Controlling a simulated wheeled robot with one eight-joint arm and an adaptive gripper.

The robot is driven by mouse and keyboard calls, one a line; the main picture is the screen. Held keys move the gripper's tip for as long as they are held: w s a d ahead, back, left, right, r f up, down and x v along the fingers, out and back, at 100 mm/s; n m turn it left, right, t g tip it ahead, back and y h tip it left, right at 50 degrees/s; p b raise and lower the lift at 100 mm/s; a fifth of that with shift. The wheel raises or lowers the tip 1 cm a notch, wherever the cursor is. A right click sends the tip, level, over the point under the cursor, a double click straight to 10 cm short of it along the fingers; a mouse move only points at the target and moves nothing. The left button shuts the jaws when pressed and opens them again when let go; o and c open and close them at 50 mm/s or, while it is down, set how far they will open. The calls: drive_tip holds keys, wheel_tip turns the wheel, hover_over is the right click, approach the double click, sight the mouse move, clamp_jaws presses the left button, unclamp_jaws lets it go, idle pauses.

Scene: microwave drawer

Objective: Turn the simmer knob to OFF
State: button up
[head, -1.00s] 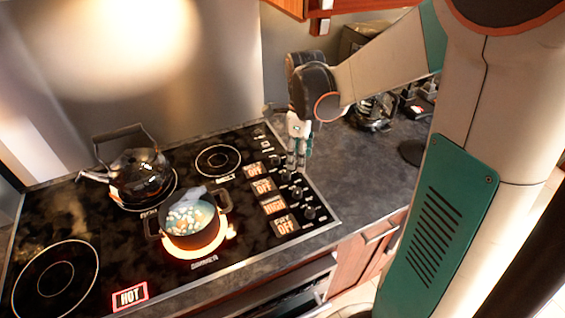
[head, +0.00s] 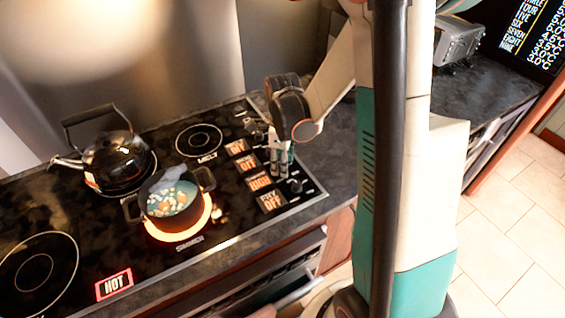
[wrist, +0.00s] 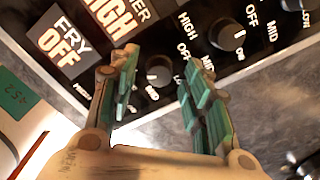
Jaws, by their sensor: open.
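The simmer knob (wrist: 160,75), a black dial with a pale mark, shows between my open fingers in the wrist view. My gripper (wrist: 158,92) is open and points at it, one finger on each side; I cannot tell whether they touch it. In the head view my gripper (head: 281,162) is low over the knob row and hides the simmer knob. The simmer display (head: 260,183) reads HIGH in orange; it also shows, partly cut off, in the wrist view (wrist: 112,17). The simmer burner (head: 165,236) glows orange.
A pot (head: 172,209) of food stands on the glowing burner, a black kettle (head: 117,160) behind left. The fry display (head: 272,201) reads OFF; the fry knob (head: 295,186) is close in front. Another knob (wrist: 228,36) is right of my fingers. A HOT sign (head: 114,285) is lit.

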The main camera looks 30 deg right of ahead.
clamp_jaws()
